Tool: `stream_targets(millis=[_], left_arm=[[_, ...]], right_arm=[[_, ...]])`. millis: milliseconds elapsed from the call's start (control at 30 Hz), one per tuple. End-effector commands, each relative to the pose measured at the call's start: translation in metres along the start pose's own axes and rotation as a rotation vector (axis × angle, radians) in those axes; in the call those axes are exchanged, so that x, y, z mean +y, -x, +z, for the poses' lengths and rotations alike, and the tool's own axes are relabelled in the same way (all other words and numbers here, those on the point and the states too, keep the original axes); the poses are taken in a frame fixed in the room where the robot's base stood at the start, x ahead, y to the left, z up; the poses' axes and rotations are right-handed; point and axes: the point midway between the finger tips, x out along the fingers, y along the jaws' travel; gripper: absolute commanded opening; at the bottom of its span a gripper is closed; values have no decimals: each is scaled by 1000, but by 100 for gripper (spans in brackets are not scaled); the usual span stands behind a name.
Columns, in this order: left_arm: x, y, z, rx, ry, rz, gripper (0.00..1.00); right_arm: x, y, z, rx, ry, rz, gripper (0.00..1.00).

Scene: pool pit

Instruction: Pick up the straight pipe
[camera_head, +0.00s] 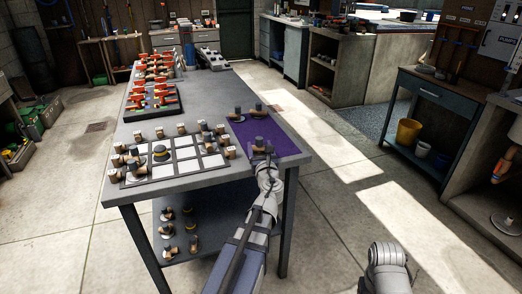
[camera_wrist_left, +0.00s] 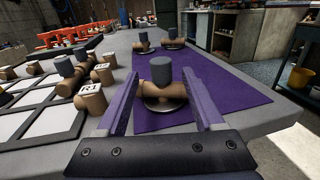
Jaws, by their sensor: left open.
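My left gripper (camera_head: 262,155) is open over the near part of the purple mat (camera_head: 285,138). In the left wrist view its two purple-grey fingers (camera_wrist_left: 165,100) stand on either side of a tan pipe piece (camera_wrist_left: 163,94) with a grey upright stub, on a dark round base. The fingers look apart from it. Two similar tan and grey pieces (camera_wrist_left: 174,40) (camera_wrist_left: 142,42) stand farther back on the mat. I cannot tell for sure which piece is the straight pipe. My right gripper is out of view.
Left of the mat, a tray (camera_head: 163,171) with white squares is ringed by tan fittings, some labelled. Red-orange valves (camera_head: 152,97) fill trays farther back. More fittings stand on the lower shelf (camera_head: 215,232). A workbench (camera_head: 440,95) is at right. The mat's right side is clear.

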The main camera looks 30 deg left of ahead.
Motion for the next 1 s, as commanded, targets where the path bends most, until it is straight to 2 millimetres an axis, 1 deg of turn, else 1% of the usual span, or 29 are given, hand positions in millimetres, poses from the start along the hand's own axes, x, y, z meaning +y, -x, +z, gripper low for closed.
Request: stream_targets(millis=[33, 267, 367, 500, 600, 700, 867, 1000], left_arm=[[0, -8, 0, 0, 0, 1, 69], [-1, -13, 1, 0, 0, -1, 69], [-2, -24, 2, 0, 0, -1, 69], [-4, -46, 4, 0, 0, 0, 69], [-4, -58, 3, 0, 0, 0, 69], [-3, -61, 3, 0, 0, -2, 69], [-3, -60, 3, 0, 0, -2, 69], [-3, -60, 3, 0, 0, -2, 54]], right_arm=[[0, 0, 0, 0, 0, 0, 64], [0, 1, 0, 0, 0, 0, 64], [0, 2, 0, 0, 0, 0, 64], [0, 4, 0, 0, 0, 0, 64], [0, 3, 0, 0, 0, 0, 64], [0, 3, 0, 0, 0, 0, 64], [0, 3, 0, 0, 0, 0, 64], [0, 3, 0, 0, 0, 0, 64]])
